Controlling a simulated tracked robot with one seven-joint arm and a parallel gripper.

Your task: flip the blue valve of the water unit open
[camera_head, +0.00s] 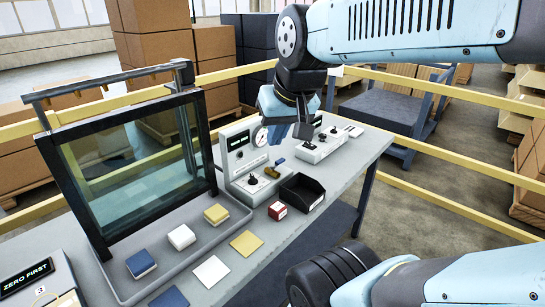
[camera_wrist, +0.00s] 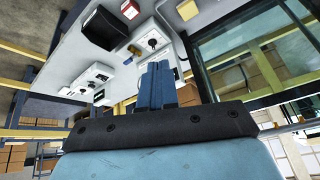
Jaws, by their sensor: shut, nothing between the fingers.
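The water unit (camera_head: 240,157) is a grey box with a round gauge and display on its upright panel, standing on the bench. On its base sit a black knob and a yellow-brown part (camera_head: 271,172). A small blue piece (camera_head: 280,161), which looks like the valve handle, is just behind that part; its exact position is hard to tell.
A black bin (camera_head: 303,193) and a red-and-white cube (camera_head: 277,210) stand before the unit. Another grey control box (camera_head: 322,148) is behind right. A framed glass panel (camera_head: 135,165) stands at left, with sponges in its tray. Yellow rails run behind the bench.

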